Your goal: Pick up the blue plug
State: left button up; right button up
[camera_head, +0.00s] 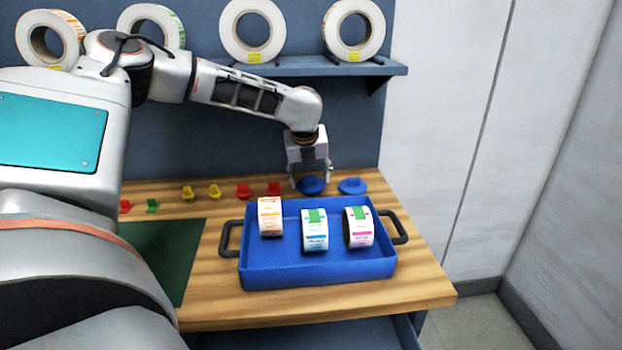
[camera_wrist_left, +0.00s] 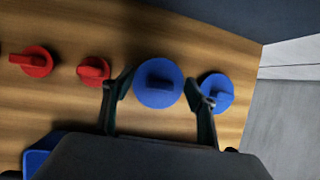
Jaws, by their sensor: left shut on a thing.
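Two blue plugs stand at the back right of the wooden table. My left gripper (camera_head: 311,178) is lowered over the left one of the pair, the blue plug (camera_head: 312,187). In the left wrist view this blue plug (camera_wrist_left: 158,84) lies between the two fingers of my left gripper (camera_wrist_left: 160,92), which are closed on it. The other blue plug (camera_head: 352,186) stands just to the right; in the wrist view this second plug (camera_wrist_left: 217,92) is partly covered by the right finger. My right gripper is in neither view.
A blue tray (camera_head: 318,276) with three label rolls stands in front of the plugs. Red plugs (camera_head: 244,190), yellow plugs (camera_head: 187,192) and a green plug (camera_head: 152,205) line the back edge to the left. A shelf (camera_head: 300,68) with large rolls hangs above.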

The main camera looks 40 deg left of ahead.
pick_arm(q)
jog(key=shift+s+a+t, duration=0.1)
jog(key=shift+s+t, duration=0.25)
jog(key=shift+t, duration=0.55)
jog(key=shift+h, duration=0.3)
jog(key=r, duration=0.2)
jog(key=s+r+p, duration=0.1)
jog(key=r, duration=0.1)
jog(key=s+r+p, duration=0.1)
jog(key=r, duration=0.1)
jog(key=shift+s+a+r, duration=0.25)
jog(key=shift+a+r, duration=0.05)
jog(key=shift+r, duration=0.1)
jog(key=p, duration=0.4)
send_near(299, 189)
jog(key=s+a+r, duration=0.1)
jog(key=s+a, duration=0.2)
jog(key=a, duration=0.2)
jog(key=s+a+r+g+y+p, duration=0.1)
jog(key=s+a+g+p, duration=0.2)
jog(key=s+p, duration=0.3)
jog(key=s, duration=0.5)
jog(key=shift+s+p, duration=0.2)
jog(key=shift+p, duration=0.15)
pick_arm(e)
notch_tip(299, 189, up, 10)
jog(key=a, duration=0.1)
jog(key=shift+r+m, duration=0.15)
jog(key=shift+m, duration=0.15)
